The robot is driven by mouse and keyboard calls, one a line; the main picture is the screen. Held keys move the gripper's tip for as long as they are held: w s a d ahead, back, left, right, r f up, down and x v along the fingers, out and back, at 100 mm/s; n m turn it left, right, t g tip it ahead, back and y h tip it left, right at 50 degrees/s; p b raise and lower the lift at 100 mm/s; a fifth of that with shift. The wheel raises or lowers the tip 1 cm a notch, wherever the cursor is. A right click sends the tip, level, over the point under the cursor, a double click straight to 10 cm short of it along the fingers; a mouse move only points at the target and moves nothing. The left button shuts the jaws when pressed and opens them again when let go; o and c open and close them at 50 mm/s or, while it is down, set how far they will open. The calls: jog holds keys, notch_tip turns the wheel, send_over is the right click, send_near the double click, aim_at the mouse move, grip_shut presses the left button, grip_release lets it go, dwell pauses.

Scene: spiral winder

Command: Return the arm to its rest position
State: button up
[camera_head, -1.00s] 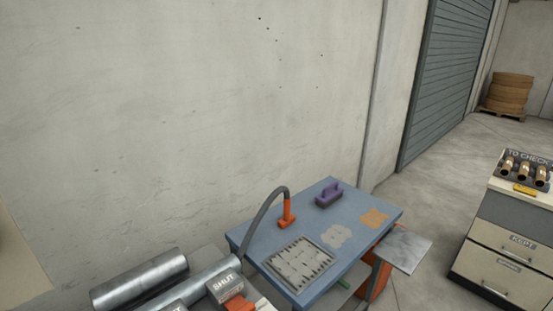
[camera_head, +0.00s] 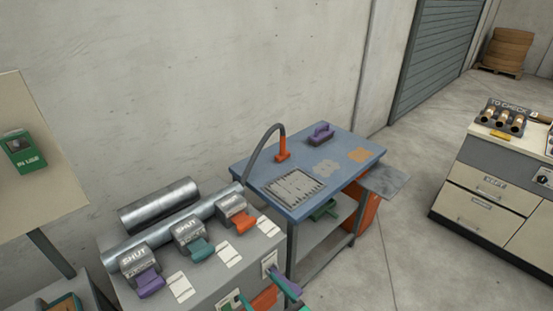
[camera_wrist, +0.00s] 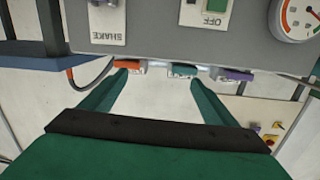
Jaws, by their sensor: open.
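My gripper (camera_wrist: 158,80) shows in the wrist view as two green fingers spread apart, with nothing held between them. Past the fingertips are the orange handle (camera_wrist: 127,65), teal handle (camera_wrist: 183,70) and purple handle (camera_wrist: 232,75) of a grey machine. The fingertips overlap the orange and teal handles in the picture; I cannot tell the gap. That view shows the purple handle (camera_head: 150,284), teal handle (camera_head: 202,248) and orange handle (camera_head: 244,222) on the machine's top, beside grey blocks, some marked SHUT.
A grey panel (camera_wrist: 160,38) with a gauge (camera_wrist: 294,18) fills the top of the wrist view. In the head view, a blue table (camera_head: 340,178) holds a purple-handled block (camera_head: 320,136). A drawer cabinet (camera_head: 475,195) stands right; open floor (camera_head: 400,235) lies between.

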jog(key=s+d+f+m+h, duration=0.1)
jog(key=s+f+m+h, duration=0.35)
jog(key=s, duration=0.45)
jog(key=s+d+f+m+h, duration=0.1)
jog(key=s+f+m+h, duration=0.2)
jog(key=s+f+h, duration=0.5)
jog(key=s+d+r+t+y, duration=0.1)
jog(key=s+d+r+t, duration=0.1)
jog(key=s+r, duration=1.3)
notch_tip(320, 180, up, 3)
jog(key=shift+s+d+f+y, duration=0.15)
jog(key=shift+s+y, duration=0.1)
jog(key=shift+y, duration=0.1)
